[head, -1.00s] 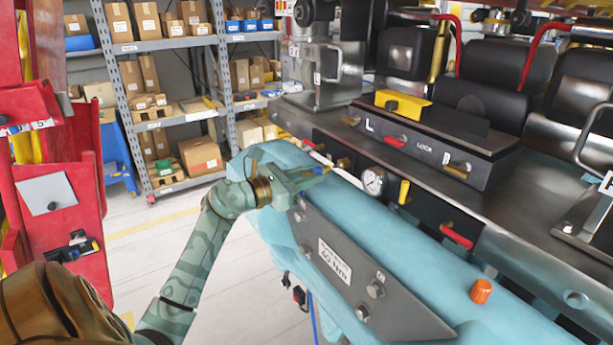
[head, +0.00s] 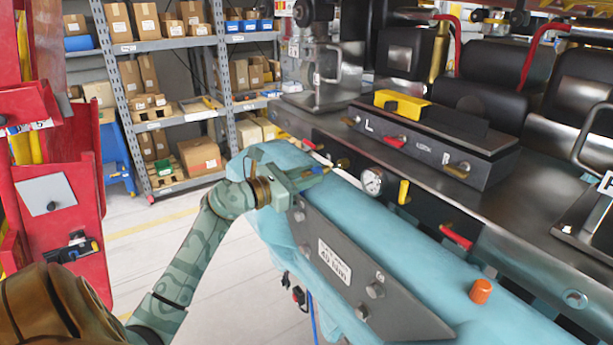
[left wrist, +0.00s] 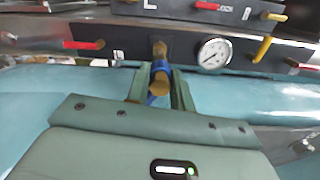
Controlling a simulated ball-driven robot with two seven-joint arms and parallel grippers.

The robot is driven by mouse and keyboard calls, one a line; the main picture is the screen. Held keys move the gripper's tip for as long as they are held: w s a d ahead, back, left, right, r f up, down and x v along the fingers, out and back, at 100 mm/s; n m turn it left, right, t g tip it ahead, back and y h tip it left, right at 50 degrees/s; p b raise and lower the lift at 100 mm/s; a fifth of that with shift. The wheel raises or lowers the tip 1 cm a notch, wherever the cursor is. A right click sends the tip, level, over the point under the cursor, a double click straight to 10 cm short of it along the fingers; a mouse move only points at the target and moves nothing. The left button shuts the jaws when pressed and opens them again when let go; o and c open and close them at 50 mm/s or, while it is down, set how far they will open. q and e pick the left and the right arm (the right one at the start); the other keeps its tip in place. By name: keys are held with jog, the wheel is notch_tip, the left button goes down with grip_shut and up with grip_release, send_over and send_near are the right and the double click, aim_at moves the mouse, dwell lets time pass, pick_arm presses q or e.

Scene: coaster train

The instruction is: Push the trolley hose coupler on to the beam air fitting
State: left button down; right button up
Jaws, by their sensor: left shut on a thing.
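My left gripper (head: 312,174) reaches over the light blue beam (head: 400,225) and is shut on the hose coupler (head: 326,169), a small blue and brass piece. In the left wrist view the coupler (left wrist: 159,85) sits between the two green fingers (left wrist: 160,88). The brass beam air fitting (head: 343,163) sticks out of the dark front face behind the beam. In the left wrist view the fitting (left wrist: 159,49) lies straight ahead of the coupler, in line with it. I cannot tell whether the two are touching or joined. My right gripper is out of view.
A pressure gauge (head: 372,181) and a yellow lever (head: 404,192) are right of the fitting. A red lever (left wrist: 85,45) is on its left. A grey plate (head: 350,265) is bolted to the beam below. Shelves (head: 150,45) and a red cabinet (head: 60,190) stand at left.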

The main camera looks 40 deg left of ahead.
aim_at(319, 169)
pick_arm(q)
jog(key=shift+x, duration=1.55)
dwell(0.5)
jog(key=c, duration=1.4)
grip_release()
jog(key=shift+o, duration=1.3)
jog(key=shift+w, duration=0.15)
jog(key=shift+s+a+f, duration=0.1)
jog(key=shift+s, duration=0.25)
jog(key=b+v, duration=0.5)
jog(key=v, duration=1)
jog(key=shift+s, duration=0.3)
